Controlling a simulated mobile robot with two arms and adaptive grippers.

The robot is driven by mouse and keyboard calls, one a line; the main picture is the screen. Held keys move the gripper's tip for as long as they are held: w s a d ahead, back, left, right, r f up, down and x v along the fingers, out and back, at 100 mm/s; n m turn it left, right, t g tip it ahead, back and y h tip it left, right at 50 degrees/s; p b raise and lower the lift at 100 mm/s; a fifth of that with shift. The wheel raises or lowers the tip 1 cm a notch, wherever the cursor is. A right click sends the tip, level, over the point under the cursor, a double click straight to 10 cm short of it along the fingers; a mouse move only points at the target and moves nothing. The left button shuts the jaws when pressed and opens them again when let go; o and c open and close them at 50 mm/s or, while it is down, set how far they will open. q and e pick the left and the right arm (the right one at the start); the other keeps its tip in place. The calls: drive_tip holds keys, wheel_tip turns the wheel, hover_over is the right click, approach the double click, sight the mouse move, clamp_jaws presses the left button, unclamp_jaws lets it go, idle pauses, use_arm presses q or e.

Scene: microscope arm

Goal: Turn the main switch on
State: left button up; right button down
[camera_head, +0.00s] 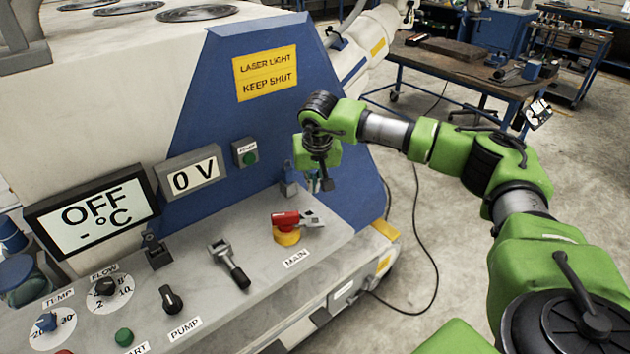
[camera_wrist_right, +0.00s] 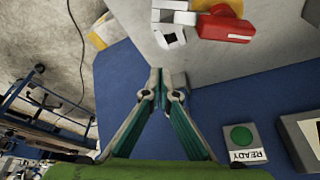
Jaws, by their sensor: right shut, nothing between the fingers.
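The main switch (camera_head: 287,221) has a red handle on a yellow round base, at the right end of the sloping grey panel, behind the MAIN label (camera_head: 296,257). A light grey metal piece (camera_head: 312,219) sits at the handle's right end. In the right wrist view the red handle (camera_wrist_right: 226,27) and grey piece (camera_wrist_right: 172,22) show at the top. My left gripper is not in view.
The panel (camera_head: 210,295) holds a grey lever (camera_head: 229,264), a black pump knob (camera_head: 172,299) and other controls. A small grey part (camera_head: 288,182) stands near my right gripper. The blue housing (camera_head: 230,120) rises behind. The display (camera_head: 92,215) reads OFF, another 0 V.

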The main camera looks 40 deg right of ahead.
sight(314, 213)
drive_tip(key=p+x, duration=0.1)
drive_tip(key=x, duration=0.4)
drive_tip(key=shift+d+f, duration=0.15)
drive_tip(key=shift+s+f+p, duration=0.1)
drive_tip(key=shift+f+p, duration=0.15)
drive_tip(key=shift+p, duration=0.35)
drive_tip(key=shift+s+a+p, duration=0.35)
drive_tip(key=shift+s+p, duration=0.05)
drive_tip(key=shift+s, duration=0.2)
drive_tip(key=shift+s+a+p, duration=0.35)
drive_tip(key=shift+s, duration=0.3)
drive_tip(key=shift+s+a, duration=0.15)
drive_tip(key=shift+s, duration=0.25)
drive_tip(key=shift+f, duration=0.15)
drive_tip(key=shift+a, duration=0.1)
